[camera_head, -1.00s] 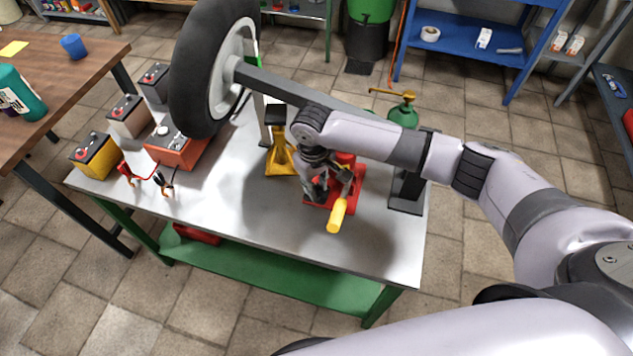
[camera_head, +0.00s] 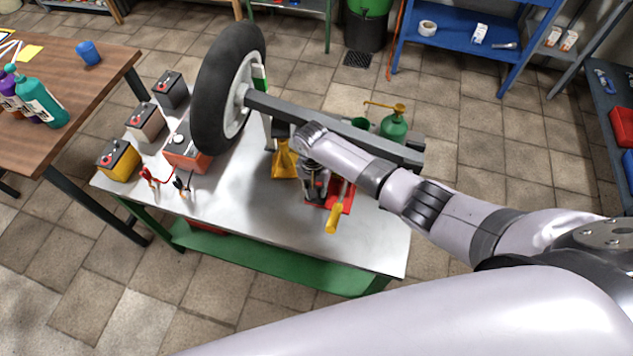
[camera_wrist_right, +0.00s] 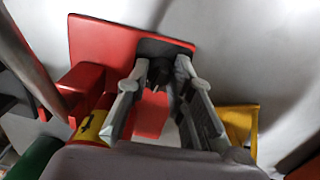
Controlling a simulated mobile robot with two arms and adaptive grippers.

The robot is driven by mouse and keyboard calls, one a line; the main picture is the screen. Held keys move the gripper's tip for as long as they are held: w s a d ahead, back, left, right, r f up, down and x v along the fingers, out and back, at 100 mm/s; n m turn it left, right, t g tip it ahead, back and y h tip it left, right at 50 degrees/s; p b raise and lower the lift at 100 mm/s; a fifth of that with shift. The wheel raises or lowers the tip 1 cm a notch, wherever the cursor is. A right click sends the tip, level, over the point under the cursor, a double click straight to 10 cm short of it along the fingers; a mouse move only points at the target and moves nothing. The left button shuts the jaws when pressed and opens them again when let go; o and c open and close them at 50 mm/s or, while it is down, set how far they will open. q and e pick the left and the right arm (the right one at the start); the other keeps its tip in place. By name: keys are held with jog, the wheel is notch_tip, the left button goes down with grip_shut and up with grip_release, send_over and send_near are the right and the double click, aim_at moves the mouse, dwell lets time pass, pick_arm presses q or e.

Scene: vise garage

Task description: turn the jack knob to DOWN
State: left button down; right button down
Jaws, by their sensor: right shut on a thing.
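The red jack (camera_head: 346,198) stands on the metal bench, with a yellow handle grip (camera_head: 333,219) sticking out toward the front. My right gripper (camera_head: 316,192) points down over the jack, in front of its red body. In the right wrist view, the red jack base (camera_wrist_right: 105,42) lies below my right gripper (camera_wrist_right: 160,78). Its fingers close in on a small dark part low on the jack, taken to be the knob (camera_wrist_right: 160,70). The fingers largely hide this part, and its pointer direction cannot be read. My left gripper is not in view.
A wheel (camera_head: 213,95) on a grey beam (camera_head: 330,122) stands behind my right gripper. A yellow stand (camera_head: 285,160) is close to the jack's left. Batteries (camera_head: 119,160) and clamps sit at the bench's left. The bench front (camera_head: 255,215) is clear.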

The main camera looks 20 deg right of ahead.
jog(key=m+p, duration=0.2)
jog(key=m, duration=0.1)
jog(key=shift+r+m, duration=0.2)
jog(key=shift+m, duration=0.1)
jog(key=shift+w+f+m+p, duration=0.15)
jog(key=shift+m+p, duration=0.65)
jog(key=shift+m, duration=0.9)
jog(key=shift+d, duration=0.1)
jog(key=c, duration=1.4)
grip_release()
notch_tip(320, 180, up, 12)
jog(key=shift+w, duration=0.2)
